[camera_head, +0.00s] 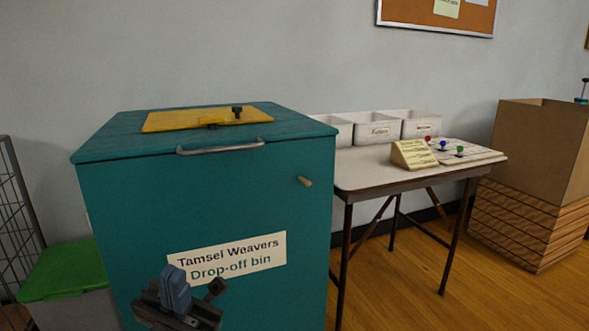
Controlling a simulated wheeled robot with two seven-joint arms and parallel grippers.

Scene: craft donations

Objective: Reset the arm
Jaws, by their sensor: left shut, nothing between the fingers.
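My left gripper (176,290) shows at the bottom of the head view, left of centre. It is shut and empty. It is in front of the teal drop-off bin (120,215) and covers a little of the bin's front near the label (230,257); I cannot tell the gap between them. The bin has a metal handle (221,148) at its front top edge and a yellow panel (205,119) with a dark knob on top. My right gripper is not in view.
A folding table (370,175) to the right holds white bins (376,130), a small sign (414,154) and a board with coloured pins. A tall brown box (540,150) stands at far right. A green-lidded container (64,268) and wire rack (15,215) are at left. Wood floor shows between table and box.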

